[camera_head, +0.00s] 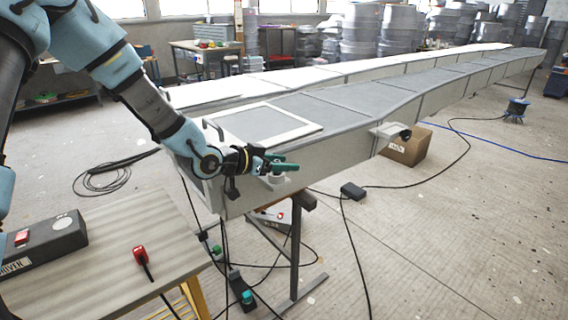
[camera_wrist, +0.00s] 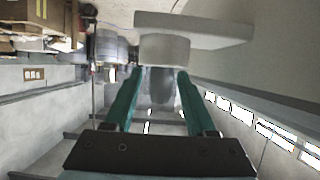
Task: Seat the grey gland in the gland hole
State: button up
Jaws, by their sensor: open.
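In the head view a pale round fitting (camera_head: 277,179) shows just below the fingers. The gland hole itself is hidden.
A bracket with a dark round part (camera_head: 397,134) sticks out further along the mould. A bench (camera_head: 110,235) with a dark box (camera_head: 45,240) and a red-headed tool (camera_head: 139,253) stands at lower left. A metal stand (camera_head: 295,250) and cables are below. The right floor is mostly clear.

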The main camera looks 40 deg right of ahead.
jog(key=b+v, duration=0.1)
jog(key=v, duration=1)
jog(key=shift+a+r, duration=0.2)
jog(key=shift+a, duration=0.1)
